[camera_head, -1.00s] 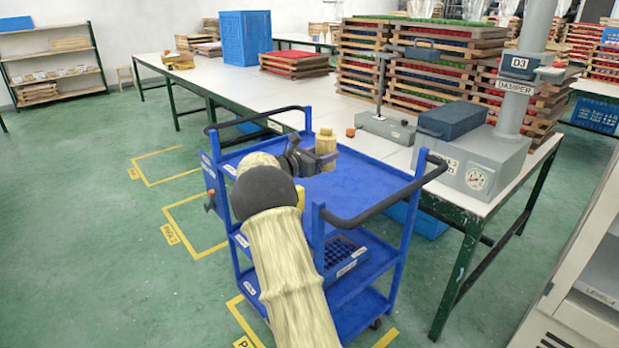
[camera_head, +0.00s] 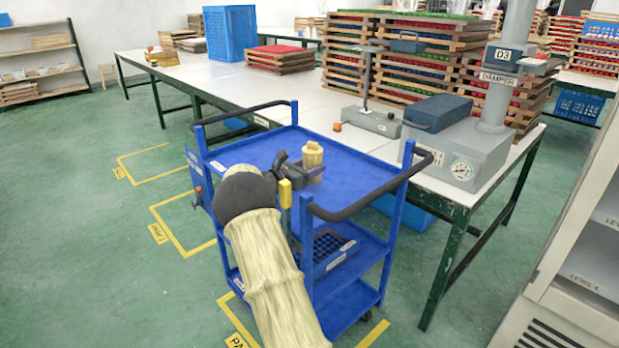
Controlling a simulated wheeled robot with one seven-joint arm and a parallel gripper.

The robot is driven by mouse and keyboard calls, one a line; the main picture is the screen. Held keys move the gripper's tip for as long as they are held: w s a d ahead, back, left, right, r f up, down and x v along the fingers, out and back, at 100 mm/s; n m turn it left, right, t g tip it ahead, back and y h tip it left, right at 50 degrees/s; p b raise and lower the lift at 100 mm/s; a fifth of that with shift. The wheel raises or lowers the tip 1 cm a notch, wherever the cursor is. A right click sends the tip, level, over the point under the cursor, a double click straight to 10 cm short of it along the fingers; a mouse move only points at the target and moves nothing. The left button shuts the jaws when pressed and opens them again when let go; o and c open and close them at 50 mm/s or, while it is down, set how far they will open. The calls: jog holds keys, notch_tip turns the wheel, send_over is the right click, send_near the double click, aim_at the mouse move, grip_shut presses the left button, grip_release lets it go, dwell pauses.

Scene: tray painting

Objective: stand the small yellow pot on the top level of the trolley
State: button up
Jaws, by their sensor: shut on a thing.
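The small pale yellow pot (camera_head: 312,155) is upright, gripped low on its body by my gripper (camera_head: 311,171). My gripper is shut on the pot, and the dark jaws hide its lower part. The blue trolley (camera_head: 347,166) stands in the middle of the view, and the pot is over the bare top level. I cannot tell whether its base touches that surface. My arm reaches in from the bottom and hides part of the trolley's near left side.
Black handle rails (camera_head: 375,197) rise at the trolley's ends. A white bench (camera_head: 300,95) behind carries a grey damper device (camera_head: 460,155) and stacked trays. A pale cabinet (camera_head: 570,260) stands at right.

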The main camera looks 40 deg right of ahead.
notch_tip(320, 180, down, 4)
jog(key=shift+r, duration=0.15)
jog(key=o, duration=0.7)
jog(key=shift+a, duration=0.2)
jog(key=a, duration=0.7)
jog(key=s+a, duration=0.1)
jog(key=a, duration=0.3)
jog(key=shift+a+b, duration=0.3)
jog(key=shift+b, duration=0.05)
